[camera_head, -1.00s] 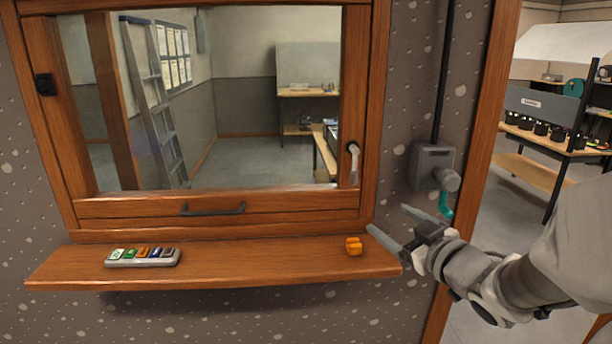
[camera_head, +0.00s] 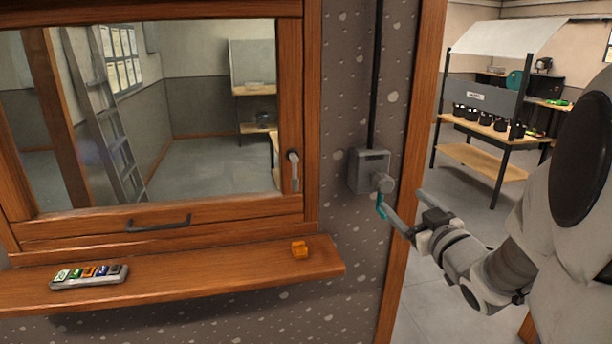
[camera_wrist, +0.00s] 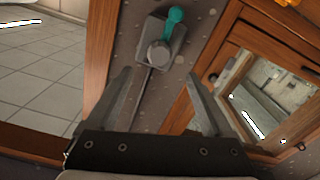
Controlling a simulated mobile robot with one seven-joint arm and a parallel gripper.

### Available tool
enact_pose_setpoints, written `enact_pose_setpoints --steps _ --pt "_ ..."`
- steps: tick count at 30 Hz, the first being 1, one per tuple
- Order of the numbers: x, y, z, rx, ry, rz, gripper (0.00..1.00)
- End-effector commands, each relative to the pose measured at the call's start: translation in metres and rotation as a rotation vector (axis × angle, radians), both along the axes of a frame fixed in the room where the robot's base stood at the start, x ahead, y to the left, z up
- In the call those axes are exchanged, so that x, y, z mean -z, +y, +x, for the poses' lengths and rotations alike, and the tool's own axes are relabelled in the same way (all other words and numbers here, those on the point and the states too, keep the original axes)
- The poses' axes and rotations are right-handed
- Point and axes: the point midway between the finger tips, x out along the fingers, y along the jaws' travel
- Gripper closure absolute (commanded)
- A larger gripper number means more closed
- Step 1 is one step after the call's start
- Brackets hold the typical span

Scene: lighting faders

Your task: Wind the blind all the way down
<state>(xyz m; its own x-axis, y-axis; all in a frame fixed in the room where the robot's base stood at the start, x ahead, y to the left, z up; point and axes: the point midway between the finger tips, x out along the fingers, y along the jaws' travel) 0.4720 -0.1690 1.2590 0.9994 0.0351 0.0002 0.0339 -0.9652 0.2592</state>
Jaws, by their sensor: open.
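The winder box (camera_head: 369,171) is a grey unit on the speckled wall, right of the window frame, with a dark rod or cord running up from it. Its crank has a round grey hub (camera_head: 382,183) and a teal handle (camera_head: 381,206) that hangs down. My gripper (camera_head: 403,212) is open, with its fingers near the teal handle; the head view does not settle whether they touch. In the wrist view the teal handle (camera_wrist: 174,22) and hub (camera_wrist: 158,53) lie beyond the open fingers (camera_wrist: 160,92), with nothing held. No blind covers the visible window glass (camera_head: 205,120).
A wooden post (camera_head: 412,150) stands right of the winder. Beyond it is a room with a shelved bench (camera_head: 480,160).

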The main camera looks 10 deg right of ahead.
Motion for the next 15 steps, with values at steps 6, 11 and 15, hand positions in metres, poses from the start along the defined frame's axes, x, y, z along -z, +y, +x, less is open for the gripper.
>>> enact_pose_setpoints --steps 6,11,15 --pt "0.0 0.002 0.05 -0.002 0.001 0.003 0.15" --pt "0.0 0.003 0.079 -0.001 0.001 0.002 0.15" --pt "-0.001 0.003 0.096 0.0 0.0 0.002 0.15"
